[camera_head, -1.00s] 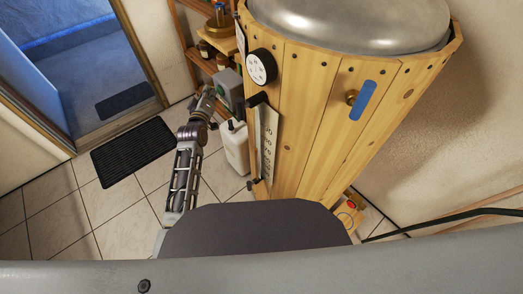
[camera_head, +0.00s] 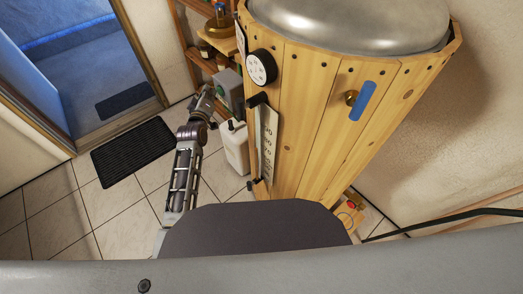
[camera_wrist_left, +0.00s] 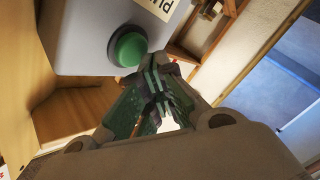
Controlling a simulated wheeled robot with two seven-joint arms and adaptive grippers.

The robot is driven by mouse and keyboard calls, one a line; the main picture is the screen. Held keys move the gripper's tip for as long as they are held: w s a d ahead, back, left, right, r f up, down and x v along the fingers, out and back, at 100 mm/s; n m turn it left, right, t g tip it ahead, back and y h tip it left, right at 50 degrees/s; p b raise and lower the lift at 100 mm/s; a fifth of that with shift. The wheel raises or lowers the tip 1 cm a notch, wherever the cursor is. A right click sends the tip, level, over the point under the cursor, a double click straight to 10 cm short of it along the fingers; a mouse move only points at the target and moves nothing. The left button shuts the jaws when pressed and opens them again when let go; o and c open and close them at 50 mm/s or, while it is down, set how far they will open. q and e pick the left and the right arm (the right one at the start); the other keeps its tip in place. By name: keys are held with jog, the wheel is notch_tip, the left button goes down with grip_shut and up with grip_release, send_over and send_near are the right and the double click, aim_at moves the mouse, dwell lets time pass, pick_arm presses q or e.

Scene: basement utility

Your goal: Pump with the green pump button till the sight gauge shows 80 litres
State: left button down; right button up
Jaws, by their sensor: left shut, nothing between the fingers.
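The green pump button (camera_wrist_left: 128,47) is a round dome on the grey pump box (camera_wrist_left: 88,28) in the left wrist view. The grey box also shows in the head view (camera_head: 232,88), beside the wooden tank. My left gripper (camera_wrist_left: 158,78) is shut and empty, its fingertips beside and just below the button in the picture; I cannot tell whether they touch it. In the head view the left gripper (camera_head: 212,91) is small against the box. The sight gauge (camera_head: 268,142) is a pale numbered strip on the tank's side, seen steeply; its level cannot be read. My right gripper is out of view.
The wood-clad tank (camera_head: 330,115) with a metal top fills the upper middle, with a round dial (camera_head: 261,67) on it. A white jug (camera_head: 235,148) stands below the box. A shelf (camera_head: 190,30) is behind. Tiled floor and a black mat (camera_head: 133,150) lie left.

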pick_arm(q)
jog(key=shift+s+d+r+p, duration=0.15)
jog(key=shift+s+d+p, duration=0.55)
jog(key=shift+s+d, duration=0.15)
jog(key=shift+s, duration=0.1)
jog(key=a, duration=0.1)
jog(key=s+a+p, duration=0.1)
jog(key=a, duration=0.1)
jog(key=s+a+p, duration=0.1)
jog(key=shift+s+a, duration=0.25)
dwell(0.3)
dwell(0.3)
